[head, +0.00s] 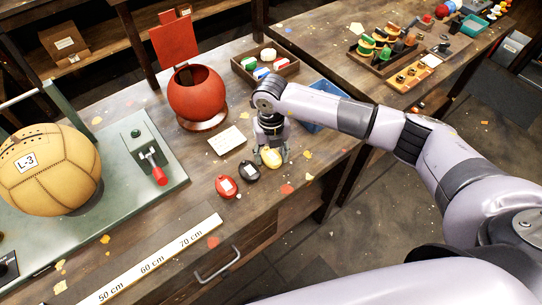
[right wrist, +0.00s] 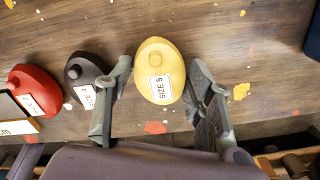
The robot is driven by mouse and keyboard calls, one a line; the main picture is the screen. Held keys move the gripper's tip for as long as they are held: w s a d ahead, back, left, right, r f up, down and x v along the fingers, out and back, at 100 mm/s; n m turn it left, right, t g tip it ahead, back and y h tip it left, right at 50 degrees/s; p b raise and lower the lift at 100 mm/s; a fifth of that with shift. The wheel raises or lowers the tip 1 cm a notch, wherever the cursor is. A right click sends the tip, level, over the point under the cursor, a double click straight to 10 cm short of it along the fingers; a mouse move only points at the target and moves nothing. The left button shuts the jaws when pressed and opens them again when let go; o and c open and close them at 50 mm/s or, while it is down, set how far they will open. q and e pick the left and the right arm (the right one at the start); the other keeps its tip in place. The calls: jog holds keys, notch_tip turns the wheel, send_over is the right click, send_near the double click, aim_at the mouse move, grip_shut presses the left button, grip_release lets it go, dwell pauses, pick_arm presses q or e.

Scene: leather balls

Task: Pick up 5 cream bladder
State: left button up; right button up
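The cream bladder (right wrist: 158,62), pale yellow with a white "SIZE 5" label, lies on the wooden bench. It lies between the two fingers of my right gripper (right wrist: 160,85) in the right wrist view, with a small gap on each side. The gripper is open and points down over it. In the head view the bladder (head: 272,160) is partly hidden by the right gripper (head: 270,152). My left gripper is not in view.
A black bladder (head: 249,172) and a red bladder (head: 226,187) lie in a row beside the cream one. A paper card (head: 227,140), a red ball (head: 196,94) on a stand, and a wooden tray (head: 243,72) are farther back. A ruler (head: 150,265) lies along the front edge.

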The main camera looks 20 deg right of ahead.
aim_at(271, 154)
jog(key=c, duration=0.6)
jog(key=shift+r, duration=0.15)
notch_tip(271, 154, up, 20)
jog(key=b, duration=0.4)
